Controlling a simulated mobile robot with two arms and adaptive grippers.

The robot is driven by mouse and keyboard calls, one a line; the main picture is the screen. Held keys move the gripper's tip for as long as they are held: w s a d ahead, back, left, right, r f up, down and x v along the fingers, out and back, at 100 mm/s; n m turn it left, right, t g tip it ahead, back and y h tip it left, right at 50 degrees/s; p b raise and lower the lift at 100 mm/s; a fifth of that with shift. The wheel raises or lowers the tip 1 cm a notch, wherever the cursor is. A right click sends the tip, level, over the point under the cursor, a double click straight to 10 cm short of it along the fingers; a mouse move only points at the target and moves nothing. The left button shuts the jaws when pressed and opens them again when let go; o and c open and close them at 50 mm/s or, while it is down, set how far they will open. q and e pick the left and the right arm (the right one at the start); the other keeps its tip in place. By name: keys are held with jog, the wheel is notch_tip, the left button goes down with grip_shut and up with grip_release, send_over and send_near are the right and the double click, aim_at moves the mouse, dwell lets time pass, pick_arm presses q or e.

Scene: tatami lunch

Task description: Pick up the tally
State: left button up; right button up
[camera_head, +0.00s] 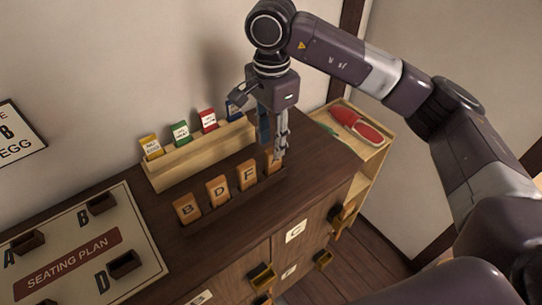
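Wooden tallies stand upright in a dark slotted rack (235,203) on the cabinet top. The tally marked B (187,208) is at the left, then the tally marked D (217,190), then the tally marked F (247,174). A further tally (269,162) at the right end is partly hidden by my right gripper (274,150), and its letter cannot be read. The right gripper points down with its fingertips at that end tally. I cannot tell whether the fingers are closed on it. My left gripper is not in view.
A pale wooden holder (200,158) with coloured cards, yellow, green, red and blue, stands behind the rack. A seating plan board (75,245) with dark holders lies at left. A tray (375,150) with a red item is at right. Drawers are below.

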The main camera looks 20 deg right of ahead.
aim_at(273, 160)
notch_tip(273, 160, down, 4)
jog(key=shift+s+d+r+p, duration=0.15)
jog(key=shift+r+p, duration=0.1)
jog(key=shift+p, duration=0.95)
notch_tip(273, 160, down, 3)
jog(key=shift+f+p, duration=0.15)
jog(key=shift+p, duration=0.35)
jog(key=c, duration=0.8)
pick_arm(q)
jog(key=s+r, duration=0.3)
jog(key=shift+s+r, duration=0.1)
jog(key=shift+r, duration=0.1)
pick_arm(e)
grip_shut()
